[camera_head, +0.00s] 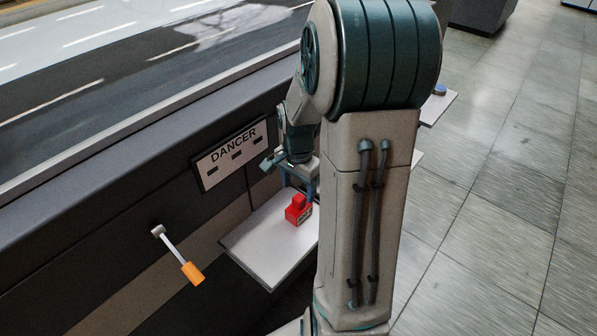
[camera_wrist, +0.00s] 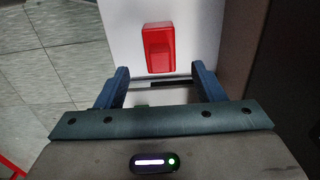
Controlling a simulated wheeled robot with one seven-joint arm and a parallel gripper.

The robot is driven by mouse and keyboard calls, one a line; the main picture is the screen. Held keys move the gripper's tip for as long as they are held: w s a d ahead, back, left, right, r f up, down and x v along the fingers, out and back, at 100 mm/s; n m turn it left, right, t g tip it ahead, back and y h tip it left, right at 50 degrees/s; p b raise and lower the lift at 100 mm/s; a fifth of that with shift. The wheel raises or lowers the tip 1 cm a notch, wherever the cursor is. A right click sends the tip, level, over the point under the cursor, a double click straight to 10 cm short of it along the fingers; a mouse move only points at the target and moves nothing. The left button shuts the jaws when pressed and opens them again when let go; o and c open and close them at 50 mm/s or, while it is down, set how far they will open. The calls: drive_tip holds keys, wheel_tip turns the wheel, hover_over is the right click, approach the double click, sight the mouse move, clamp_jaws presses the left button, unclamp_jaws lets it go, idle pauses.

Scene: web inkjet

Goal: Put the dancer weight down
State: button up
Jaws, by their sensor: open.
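The dancer weight, a small red block with a raised part, rests on a white shelf (camera_head: 262,240) below the DANCER sign. In the head view the weight (camera_head: 297,210) is near the shelf's right part. In the wrist view the weight (camera_wrist: 158,48) lies on the white surface, beyond and between the fingertips. My gripper (camera_wrist: 158,80) is open, with its two blue fingers apart and empty. In the head view my gripper (camera_head: 300,180) is just behind the weight, partly hidden by my arm.
The DANCER sign (camera_head: 232,153) is on the dark machine side. A lever with an orange handle (camera_head: 192,273) sticks out left of the shelf. Another small shelf with a blue item (camera_head: 440,89) stands beyond my arm. Tiled floor at right is open.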

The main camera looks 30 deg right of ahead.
wheel_tip(320, 180, up, 5)
drive_tip(key=shift+r, duration=0.1)
drive_tip(key=s+a+r+n+t, duration=0.3)
drive_tip(key=s+a+r+n, duration=0.4)
drive_tip(key=s+a+n, duration=0.6)
drive_tip(key=shift+r+n, duration=0.4)
drive_tip(key=shift+n, duration=0.2)
